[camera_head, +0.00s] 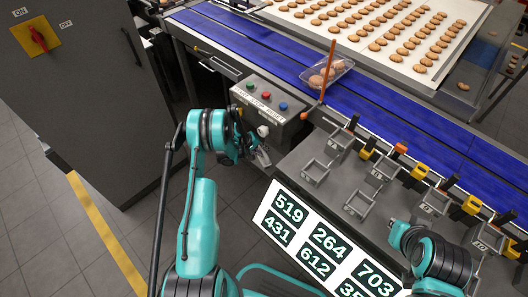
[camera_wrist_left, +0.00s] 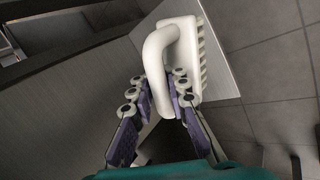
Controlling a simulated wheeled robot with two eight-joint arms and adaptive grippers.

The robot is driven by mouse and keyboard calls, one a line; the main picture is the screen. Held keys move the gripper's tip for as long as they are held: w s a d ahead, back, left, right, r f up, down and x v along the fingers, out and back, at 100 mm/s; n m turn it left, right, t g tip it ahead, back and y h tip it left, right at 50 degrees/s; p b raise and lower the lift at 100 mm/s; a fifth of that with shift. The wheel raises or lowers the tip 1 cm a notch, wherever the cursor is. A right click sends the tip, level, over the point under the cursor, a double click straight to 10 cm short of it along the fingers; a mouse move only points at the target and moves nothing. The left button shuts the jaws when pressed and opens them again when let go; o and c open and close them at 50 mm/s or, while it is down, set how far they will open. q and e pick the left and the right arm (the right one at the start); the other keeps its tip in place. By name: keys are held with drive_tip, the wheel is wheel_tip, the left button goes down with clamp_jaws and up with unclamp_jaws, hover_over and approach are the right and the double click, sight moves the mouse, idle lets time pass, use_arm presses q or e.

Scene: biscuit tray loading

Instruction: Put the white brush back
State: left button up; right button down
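The white brush (camera_wrist_left: 196,55), with a thick looped handle and a row of bristles along its right side, shows in the left wrist view. My left gripper (camera_wrist_left: 160,82) has its fingers on both sides of the handle, with the pads close against it, and appears shut on it. In the head view my left gripper (camera_head: 262,158) is low beside the front of the grey control box, partly hidden by my own arm. A small white shape just above it may be part of the brush. My right gripper does not show; only part of my right arm is at the lower right.
The grey control box (camera_head: 270,103) with coloured buttons stands above the left gripper. A blue conveyor (camera_head: 390,100) carries a clear tray (camera_head: 327,75) of biscuits. Grey holders (camera_head: 313,172) line the bench, with a number display (camera_head: 325,240) in front. Open floor lies left.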

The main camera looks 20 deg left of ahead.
use_arm(q)
drive_tip(key=shift+o, duration=1.1)
